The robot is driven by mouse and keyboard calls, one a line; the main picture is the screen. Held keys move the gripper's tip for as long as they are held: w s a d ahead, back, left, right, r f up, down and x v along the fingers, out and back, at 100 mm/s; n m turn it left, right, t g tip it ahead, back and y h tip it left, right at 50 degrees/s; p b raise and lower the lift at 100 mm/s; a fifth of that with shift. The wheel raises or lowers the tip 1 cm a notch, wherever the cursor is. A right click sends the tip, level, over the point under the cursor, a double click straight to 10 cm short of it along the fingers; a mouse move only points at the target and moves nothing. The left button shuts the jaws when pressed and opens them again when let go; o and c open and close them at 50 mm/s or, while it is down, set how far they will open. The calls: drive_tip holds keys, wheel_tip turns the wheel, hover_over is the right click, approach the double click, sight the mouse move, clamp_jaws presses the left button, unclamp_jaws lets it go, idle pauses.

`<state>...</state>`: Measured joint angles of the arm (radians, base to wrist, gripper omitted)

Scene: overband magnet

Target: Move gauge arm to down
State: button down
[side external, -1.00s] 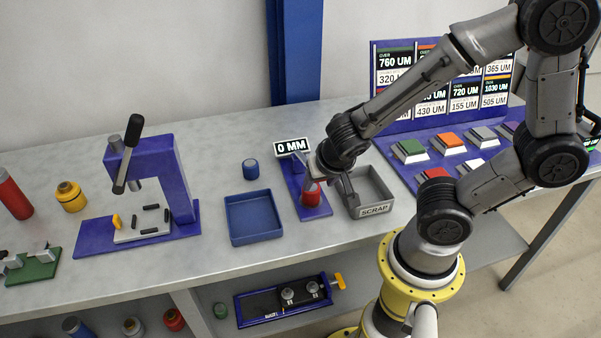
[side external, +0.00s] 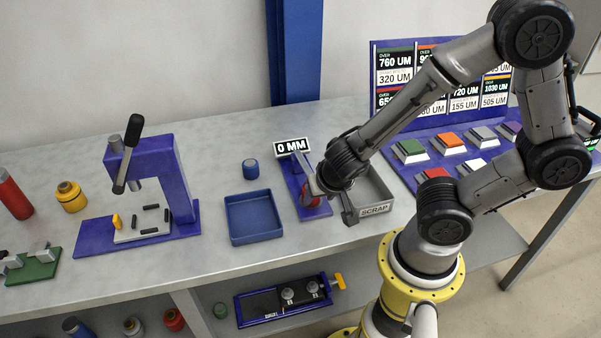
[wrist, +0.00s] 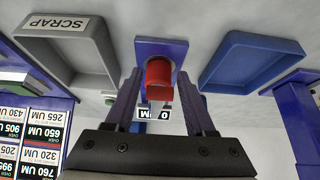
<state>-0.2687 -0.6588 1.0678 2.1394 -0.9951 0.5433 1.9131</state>
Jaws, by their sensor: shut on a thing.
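The gauge is a blue-purple stand (side external: 290,177) with a "0 MM" display (side external: 291,145) at its back. A red cylinder (side external: 309,199) is at the front of its base; it is partly hidden by my gripper. My gripper (side external: 332,203) is low over the front of the gauge. In the wrist view my gripper (wrist: 160,78) has a finger on each side of the red cylinder (wrist: 159,72), and is shut on it; the contact itself is not clear. The gauge arm is mostly hidden behind my wrist, so I cannot tell its position.
A grey SCRAP tray (side external: 375,210) stands close on the right, a blue tray (side external: 252,238) on the left. A small blue cylinder (side external: 250,169) stands behind the blue tray. A purple press (side external: 172,180) is farther left, and a panel of coloured buttons (side external: 445,150) is to the right.

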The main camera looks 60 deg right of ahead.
drive_tip(key=shift+a+f, duration=0.1)
drive_tip(key=shift+f, duration=0.6)
drive_tip(key=shift+s+f, duration=0.1)
drive_tip(key=shift+f, duration=0.05)
drive_tip(key=shift+c, duration=0.9)
unclamp_jaws()
drive_tip(key=s+a+r, duration=0.3)
drive_tip(key=r, duration=0.1)
drive_tip(key=shift+s+a+r, duration=0.3)
drive_tip(key=shift+s+a, duration=0.05)
drive_tip(key=shift+r, duration=0.1)
